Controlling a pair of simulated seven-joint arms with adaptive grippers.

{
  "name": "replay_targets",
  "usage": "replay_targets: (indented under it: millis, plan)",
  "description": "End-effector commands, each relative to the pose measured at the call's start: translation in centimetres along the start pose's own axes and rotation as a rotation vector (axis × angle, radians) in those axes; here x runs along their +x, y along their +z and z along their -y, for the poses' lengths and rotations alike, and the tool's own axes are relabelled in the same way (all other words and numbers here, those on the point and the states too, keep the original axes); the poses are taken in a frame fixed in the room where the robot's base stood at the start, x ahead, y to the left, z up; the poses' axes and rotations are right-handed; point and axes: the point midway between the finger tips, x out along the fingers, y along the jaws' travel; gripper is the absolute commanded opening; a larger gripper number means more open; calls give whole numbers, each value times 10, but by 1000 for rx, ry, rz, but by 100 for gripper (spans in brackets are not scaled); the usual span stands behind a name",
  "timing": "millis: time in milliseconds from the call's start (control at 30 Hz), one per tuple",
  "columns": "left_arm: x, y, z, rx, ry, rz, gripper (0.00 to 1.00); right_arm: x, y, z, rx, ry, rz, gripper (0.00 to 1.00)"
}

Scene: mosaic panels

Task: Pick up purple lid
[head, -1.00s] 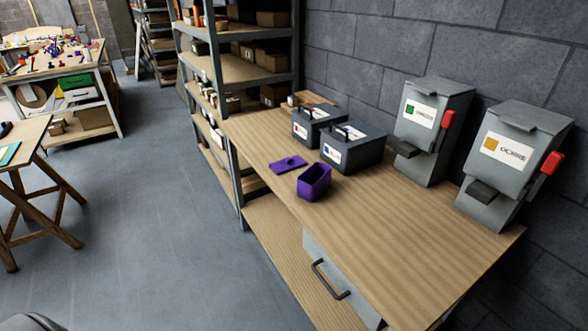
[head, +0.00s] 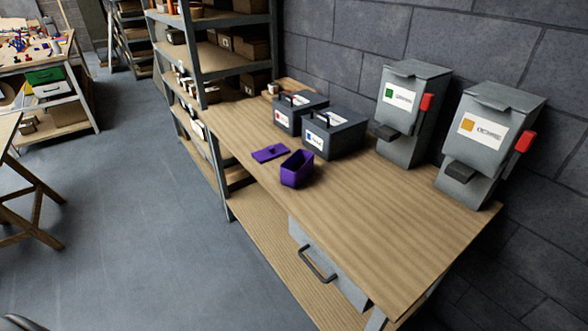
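The purple lid (head: 270,153) lies flat on the wooden workbench (head: 355,215), near its front left edge, with a small knob on top. An open purple box (head: 297,169) stands upright just to the right of the lid, apart from it. Neither of my grippers shows in the head view. A dark shape at the bottom left corner is too cut off to tell.
Two grey boxes with labels, one (head: 299,112) and another (head: 335,132), stand behind the lid. Two grey dispensers (head: 411,112) (head: 487,143) with red levers stand against the block wall. A metal shelf (head: 225,65) adjoins the bench's left end. The floor in front is clear.

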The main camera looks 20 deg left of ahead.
Motion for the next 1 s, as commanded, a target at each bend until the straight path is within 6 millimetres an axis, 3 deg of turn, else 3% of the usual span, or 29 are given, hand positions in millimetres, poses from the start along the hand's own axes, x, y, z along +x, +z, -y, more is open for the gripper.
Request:
replay_targets:
  millis: [433, 733, 1000]
  plan:
    - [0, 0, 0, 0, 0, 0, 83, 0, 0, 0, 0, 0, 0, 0]
    - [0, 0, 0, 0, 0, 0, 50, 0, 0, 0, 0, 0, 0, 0]
    - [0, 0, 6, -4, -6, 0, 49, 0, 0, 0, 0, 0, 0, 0]
